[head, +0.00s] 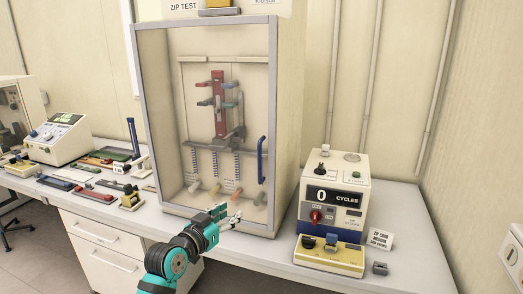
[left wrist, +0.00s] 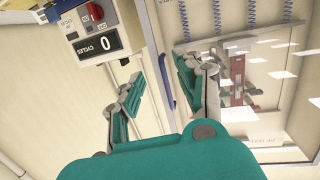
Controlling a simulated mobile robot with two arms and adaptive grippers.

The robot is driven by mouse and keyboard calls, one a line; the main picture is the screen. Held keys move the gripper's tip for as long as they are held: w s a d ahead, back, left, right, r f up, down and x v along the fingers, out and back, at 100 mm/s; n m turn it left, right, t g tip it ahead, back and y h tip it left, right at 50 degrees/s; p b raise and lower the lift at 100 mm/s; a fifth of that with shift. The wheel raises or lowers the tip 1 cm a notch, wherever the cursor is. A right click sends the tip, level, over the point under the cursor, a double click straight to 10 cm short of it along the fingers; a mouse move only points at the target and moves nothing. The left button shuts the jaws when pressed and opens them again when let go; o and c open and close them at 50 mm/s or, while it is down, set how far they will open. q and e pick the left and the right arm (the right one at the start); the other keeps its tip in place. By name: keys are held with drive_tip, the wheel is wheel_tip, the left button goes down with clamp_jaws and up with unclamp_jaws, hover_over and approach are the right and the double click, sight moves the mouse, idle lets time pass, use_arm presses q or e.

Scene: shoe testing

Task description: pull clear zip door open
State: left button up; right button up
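The clear zip door (head: 225,120) is the glazed front of the tall zip test cabinet. It appears shut in its grey frame. Its upright blue handle (head: 262,160) is near the right edge. My left gripper (head: 230,215) is below and left of the handle, in front of the cabinet's lower edge. In the left wrist view my left gripper (left wrist: 163,88) is open, its fingers spread apart. The blue handle (left wrist: 165,92) shows beyond the gap between them, with no visible contact. The clear door (left wrist: 270,70) is at the right there. My right gripper is not in view.
A cycle counter box (head: 330,205) with a red knob stands right of the cabinet on the bench, a small sign (head: 379,239) beside it. Tools and a console (head: 58,138) lie left. The bench's front right (head: 420,265) is mostly clear.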

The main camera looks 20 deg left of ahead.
use_arm(q)
wheel_tip(320, 180, up, 6)
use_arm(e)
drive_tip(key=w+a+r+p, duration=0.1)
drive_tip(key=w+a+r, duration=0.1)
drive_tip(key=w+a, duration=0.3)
use_arm(q)
drive_tip(key=t+p, duration=0.1)
drive_tip(key=p, duration=0.2)
approach(259, 162)
drive_tip(key=w, duration=0.3)
drive_tip(key=shift+m+h, duration=0.4)
drive_tip(key=p+x, duration=0.1)
drive_tip(key=x, duration=0.5)
drive_tip(key=shift+w+d+f, duration=0.15)
drive_tip(key=shift+w+f, duration=0.05)
drive_tip(key=shift+w, duration=0.35)
drive_tip(key=shift+w+d, duration=0.1)
drive_tip(key=shift+w, duration=0.2)
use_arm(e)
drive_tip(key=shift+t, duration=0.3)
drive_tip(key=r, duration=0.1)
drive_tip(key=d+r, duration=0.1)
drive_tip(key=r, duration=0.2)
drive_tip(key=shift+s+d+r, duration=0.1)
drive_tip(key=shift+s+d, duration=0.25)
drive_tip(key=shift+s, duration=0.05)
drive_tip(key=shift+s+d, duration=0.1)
